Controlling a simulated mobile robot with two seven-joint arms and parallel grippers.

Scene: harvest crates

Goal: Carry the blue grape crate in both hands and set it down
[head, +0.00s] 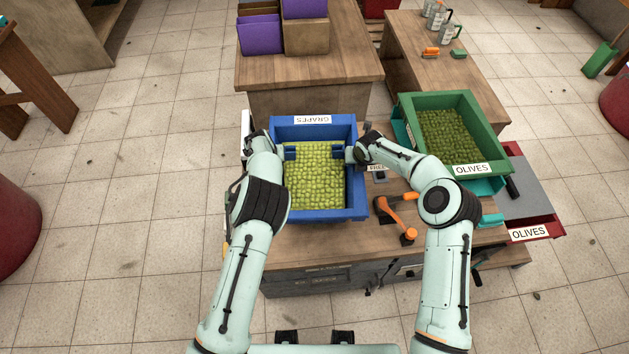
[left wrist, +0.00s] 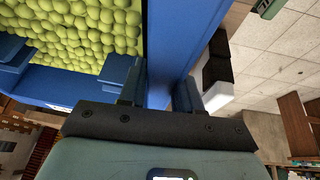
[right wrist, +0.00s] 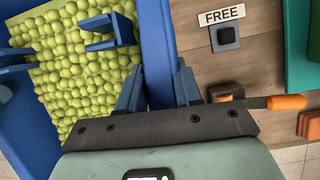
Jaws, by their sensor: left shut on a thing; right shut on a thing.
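The blue grape crate (head: 328,215) is full of green grapes and has a white GRAPES label on its far wall. It is at the middle of the head view, over the wooden workbench; I cannot tell whether it touches the top. My left gripper (head: 272,150) is shut on the crate's left wall, and the wall shows between its fingers in the left wrist view (left wrist: 160,92). My right gripper (head: 352,155) is shut on the right wall, which shows between its fingers in the right wrist view (right wrist: 158,85).
A green olive crate (head: 407,108) stands right of the grape crate. An orange-handled tool (head: 408,233) and a FREE sign (right wrist: 222,15) are on the bench to the right. A red OLIVES drawer (head: 530,232) juts out at right. A wooden counter (head: 300,72) stands behind.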

